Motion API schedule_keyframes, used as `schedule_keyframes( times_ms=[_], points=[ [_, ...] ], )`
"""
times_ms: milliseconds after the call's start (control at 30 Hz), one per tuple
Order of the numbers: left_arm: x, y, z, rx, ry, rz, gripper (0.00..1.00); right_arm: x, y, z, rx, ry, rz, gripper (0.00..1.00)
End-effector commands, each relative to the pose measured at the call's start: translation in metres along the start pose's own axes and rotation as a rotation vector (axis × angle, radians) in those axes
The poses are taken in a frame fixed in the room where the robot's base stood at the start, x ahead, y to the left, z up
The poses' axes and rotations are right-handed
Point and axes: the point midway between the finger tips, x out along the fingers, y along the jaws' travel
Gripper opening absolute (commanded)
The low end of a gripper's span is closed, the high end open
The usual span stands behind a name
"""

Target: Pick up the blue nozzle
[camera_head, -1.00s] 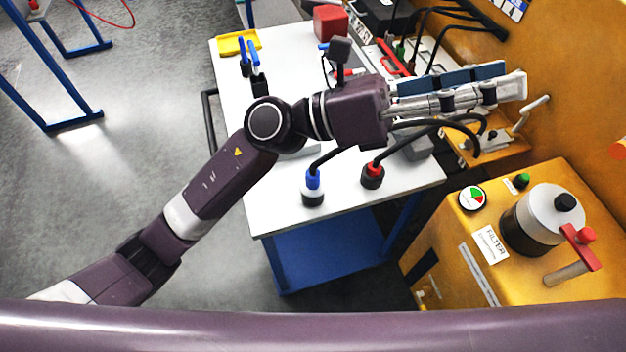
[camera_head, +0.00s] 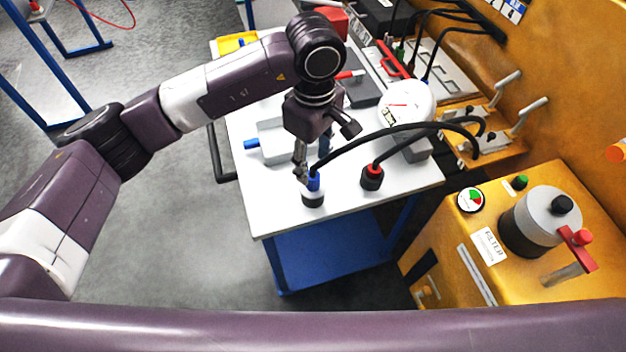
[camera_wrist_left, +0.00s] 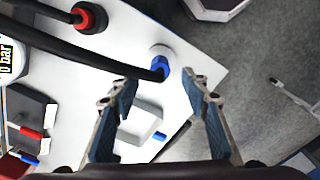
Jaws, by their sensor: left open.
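The blue nozzle (camera_head: 313,183) stands upright in a dark and white round base near the front edge of the white table, with a black hose curving from it to the right. In the left wrist view the blue nozzle (camera_wrist_left: 160,61) lies just beyond the fingertips, between them in the picture. My left gripper (camera_head: 309,166) points down over it, close to its top. In the left wrist view the left gripper (camera_wrist_left: 160,80) is open with nothing between its blue-padded fingers. Whether a finger touches the nozzle or hose cannot be told. My right gripper does not show.
A red nozzle (camera_head: 372,177) with its own hose stands to the right on the white table (camera_head: 350,197). A yellow filter unit (camera_head: 470,220) stands at the right.

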Motion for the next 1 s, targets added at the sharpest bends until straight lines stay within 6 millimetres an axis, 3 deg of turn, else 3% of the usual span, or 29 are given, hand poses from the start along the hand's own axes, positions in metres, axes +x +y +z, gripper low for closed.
schedule_keyframes(
  times_ms=[233, 400, 667, 1000],
  points=[
    [0.027, -0.001, -0.002, -0.002, -0.005, -0.004, 0.42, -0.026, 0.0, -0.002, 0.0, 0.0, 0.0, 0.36],
    [0.049, 0.0, -0.002, -0.002, -0.004, -0.001, 0.42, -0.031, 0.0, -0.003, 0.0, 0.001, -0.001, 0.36],
    [0.053, 0.001, -0.002, -0.001, -0.004, 0.002, 0.42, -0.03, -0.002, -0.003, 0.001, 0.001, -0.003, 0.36],
    [0.053, 0.001, -0.002, -0.001, -0.004, 0.002, 0.06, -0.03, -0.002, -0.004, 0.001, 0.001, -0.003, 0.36]
  ],
)
